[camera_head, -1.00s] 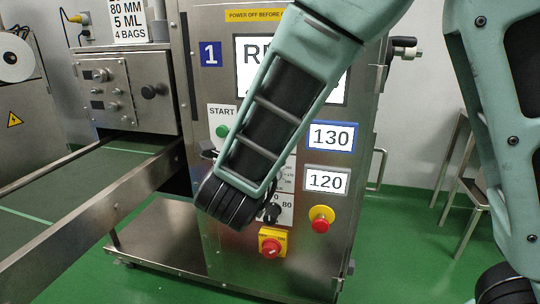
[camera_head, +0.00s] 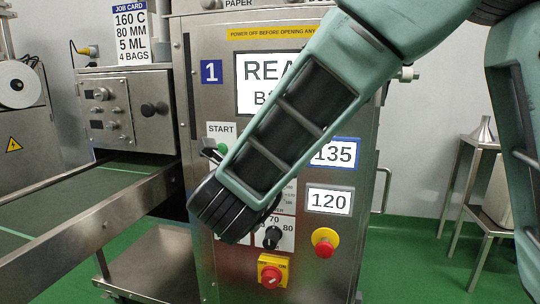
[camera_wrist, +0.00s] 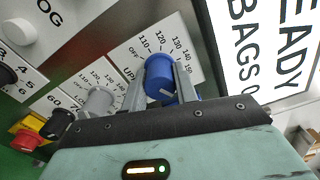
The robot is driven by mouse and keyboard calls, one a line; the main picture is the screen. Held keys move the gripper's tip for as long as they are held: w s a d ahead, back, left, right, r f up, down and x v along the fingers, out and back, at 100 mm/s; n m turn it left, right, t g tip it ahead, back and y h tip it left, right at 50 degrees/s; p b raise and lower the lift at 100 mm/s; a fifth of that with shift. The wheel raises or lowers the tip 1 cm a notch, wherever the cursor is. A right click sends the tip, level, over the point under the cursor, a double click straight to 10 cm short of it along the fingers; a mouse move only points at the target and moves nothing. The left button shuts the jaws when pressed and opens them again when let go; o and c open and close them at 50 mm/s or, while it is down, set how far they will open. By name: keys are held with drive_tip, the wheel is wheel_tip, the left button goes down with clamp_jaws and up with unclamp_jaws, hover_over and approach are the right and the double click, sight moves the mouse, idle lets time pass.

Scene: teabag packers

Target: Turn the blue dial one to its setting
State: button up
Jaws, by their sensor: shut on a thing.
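The blue dial (camera_wrist: 160,75) stands out from a white scale plate in the wrist view, with numbers up to about 150 around it. My gripper (camera_wrist: 160,88) has one finger on each side of it and is shut on it. I cannot tell where its pointer stands. In the head view my forearm and dark wrist hide the dial and my fingers. The blue-framed display (camera_head: 334,153) reads 135, its left edge covered by my arm. The job card (camera_head: 130,32) reads 160 C, 80 MM, 5 ML, 4 BAGS.
A grey-framed display (camera_head: 329,200) reads 120. A grey dial (camera_wrist: 99,101) sits beside the blue one, with a black knob (camera_wrist: 58,123) further left. The red button (camera_head: 324,249) and yellow-red switch (camera_head: 272,274) are low on the panel. A conveyor runs at left.

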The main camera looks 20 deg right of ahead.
drive_tip(key=shift+f, duration=0.1)
drive_tip(key=o, duration=1)
drive_tip(key=shift+a, duration=0.1)
drive_tip(key=p+v, duration=0.4)
drive_tip(key=v, duration=1.3)
drive_tip(key=shift+s, duration=0.15)
drive_tip(key=shift+a, duration=0.1)
